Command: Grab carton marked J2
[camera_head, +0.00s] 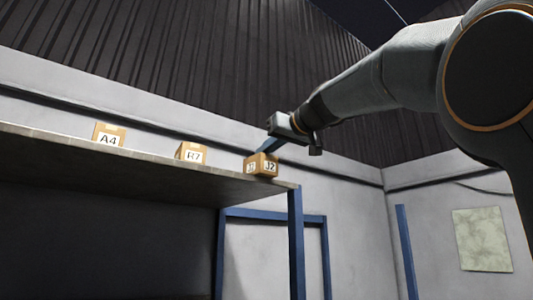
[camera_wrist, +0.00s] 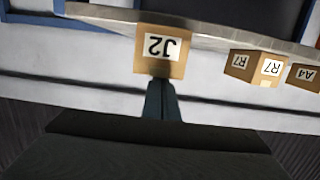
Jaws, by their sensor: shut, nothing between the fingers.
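The carton marked J2 (camera_head: 262,165) is a small brown box with white labels. It sits near the right end of a high shelf (camera_head: 150,163). In the wrist view the J2 carton (camera_wrist: 160,50) is upside down at upper middle, its label facing the camera. My gripper (camera_head: 268,146) comes from the upper right, its fingertips close at the top of the carton. In the wrist view the fingers (camera_wrist: 159,92) are together, with their tips at the carton's edge. Nothing is between them. I cannot tell whether they touch the carton.
A carton marked R7 (camera_head: 192,152) stands left of J2 on the shelf, and one marked A4 (camera_head: 108,135) further left. Bare shelf lies between them. A blue post (camera_head: 295,240) supports the shelf's right end. A wall (camera_head: 345,185) rises behind.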

